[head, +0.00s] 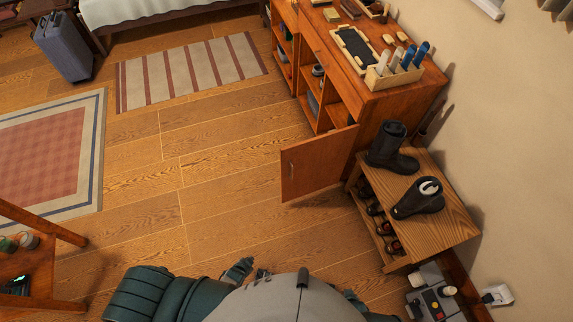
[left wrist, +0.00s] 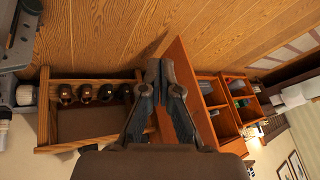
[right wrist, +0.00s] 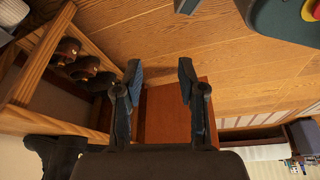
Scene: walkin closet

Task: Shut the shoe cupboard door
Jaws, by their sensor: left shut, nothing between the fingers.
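The shoe cupboard (head: 385,105) is a reddish-brown wooden unit against the wall at the upper right of the head view. Its door (head: 318,163) stands open, swung out over the floor, with a small handle near its free edge. The door also shows in the left wrist view (left wrist: 188,85), behind my fingers, and in the right wrist view (right wrist: 168,112). My left gripper (head: 240,268) is low in the head view, apart from the door; in its wrist view its fingers (left wrist: 160,68) are together and empty. My right gripper (right wrist: 158,75) has its fingers apart, with nothing between them.
A wooden shoe rack (head: 440,205) stands right of the door, with black boots (head: 392,150) on top and shoes below. The floor (head: 220,170) left of the door is clear. A striped rug (head: 190,72) lies beyond.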

